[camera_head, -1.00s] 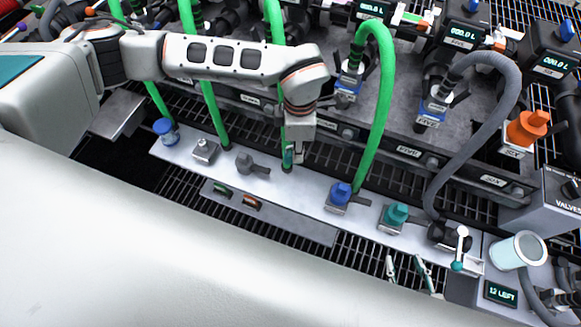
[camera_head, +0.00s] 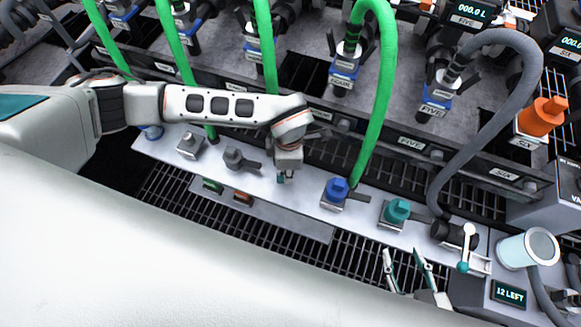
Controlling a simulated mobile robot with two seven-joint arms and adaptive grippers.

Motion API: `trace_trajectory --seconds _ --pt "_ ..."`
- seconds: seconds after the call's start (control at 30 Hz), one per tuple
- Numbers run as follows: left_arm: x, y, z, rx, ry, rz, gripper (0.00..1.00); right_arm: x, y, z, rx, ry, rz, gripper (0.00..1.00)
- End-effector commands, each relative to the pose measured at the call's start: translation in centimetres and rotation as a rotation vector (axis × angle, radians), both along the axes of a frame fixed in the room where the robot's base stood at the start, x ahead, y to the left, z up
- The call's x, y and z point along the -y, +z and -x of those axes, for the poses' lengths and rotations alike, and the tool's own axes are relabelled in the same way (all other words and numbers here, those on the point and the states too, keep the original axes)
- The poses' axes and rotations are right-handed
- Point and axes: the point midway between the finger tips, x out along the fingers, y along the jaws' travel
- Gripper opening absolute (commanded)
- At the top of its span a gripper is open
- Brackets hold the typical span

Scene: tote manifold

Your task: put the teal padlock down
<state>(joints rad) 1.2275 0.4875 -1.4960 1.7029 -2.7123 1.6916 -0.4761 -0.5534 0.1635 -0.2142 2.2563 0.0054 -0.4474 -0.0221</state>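My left gripper (camera_head: 282,178) points down over the pale metal strip (camera_head: 310,210), between a dark grey knob and a blue knob. A small teal patch shows at its fingertips. I cannot tell whether this is the teal padlock or the finger pads, nor whether the fingers are shut. No teal padlock can be made out clearly elsewhere. My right gripper (camera_head: 404,258) is at the bottom right, over the grating. Its two teal-lined fingers are apart, with nothing between them.
The dark grey knob (camera_head: 234,157), blue knob (camera_head: 336,189) and teal knob (camera_head: 397,211) stand on the strip. A lower ledge (camera_head: 285,221) holds small green and orange pieces. Green hoses (camera_head: 381,90) rise behind. A white cup (camera_head: 527,249) stands at right.

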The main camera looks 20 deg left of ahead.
Motion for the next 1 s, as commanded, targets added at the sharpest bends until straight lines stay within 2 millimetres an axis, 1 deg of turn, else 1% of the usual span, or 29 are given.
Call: trace_trajectory --seconds 0.1,0.37,0.4,0.43,0.47,0.77,0.87,0.97,1.0 --pt "0.0 0.1 -0.2 0.005 0.000 0.001 0.00 -0.1 0.6 -0.4 0.013 0.001 -0.003 0.40" --pt "0.0 -0.1 -0.2 0.004 0.001 0.000 0.00 -0.1 0.5 -0.4 0.012 0.002 -0.003 0.40" --pt "0.0 -0.2 -0.2 0.004 0.001 0.000 0.20 -0.1 0.4 -0.3 0.011 0.001 -0.003 0.40" --pt "0.0 -0.2 -0.2 0.004 0.001 0.000 0.28 -0.1 0.4 -0.3 0.010 0.002 -0.001 0.40" --pt "0.0 -0.2 -0.2 0.004 0.001 0.000 0.32 -0.1 0.4 -0.3 0.010 0.002 -0.001 0.40" --pt "0.0 -0.1 -0.2 0.004 0.001 0.000 0.32 -0.1 0.3 -0.3 0.009 0.002 -0.002 0.40" --pt "0.0 0.2 -0.2 0.006 0.000 0.001 0.32 -0.1 0.2 -0.2 0.007 0.003 -0.002 0.40" --pt "0.0 1.7 -0.5 0.013 0.000 0.001 0.32 -0.1 1.2 -0.7 0.024 0.003 -0.001 0.40" --pt "0.0 2.5 -0.6 0.017 0.000 0.001 0.32 -0.1 1.5 -0.9 0.030 0.003 0.000 0.40"
